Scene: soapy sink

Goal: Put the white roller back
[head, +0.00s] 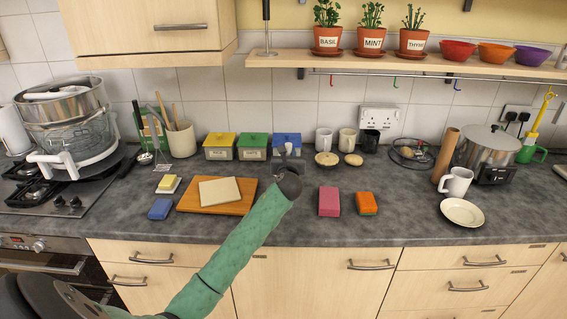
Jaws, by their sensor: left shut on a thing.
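My left arm reaches up from the bottom left. Its gripper (287,164) is at the back middle of the worktop, in front of the blue-lidded box (287,139). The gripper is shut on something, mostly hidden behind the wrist. A small pale piece (288,148) shows at the fingertips; I cannot tell whether it is the white roller or part of the gripper. No white roller shows clearly elsewhere, though a large white cylinder (12,132) stands at the far left edge. My right gripper is not in view.
A wooden board (185,207) with a pale slab lies left of the arm. Pink (329,202) and orange (366,204) blocks lie right of it. Mugs, a saucer (462,212) and a pot (487,150) stand further right. The front middle worktop is clear. A shelf (440,66) hangs above.

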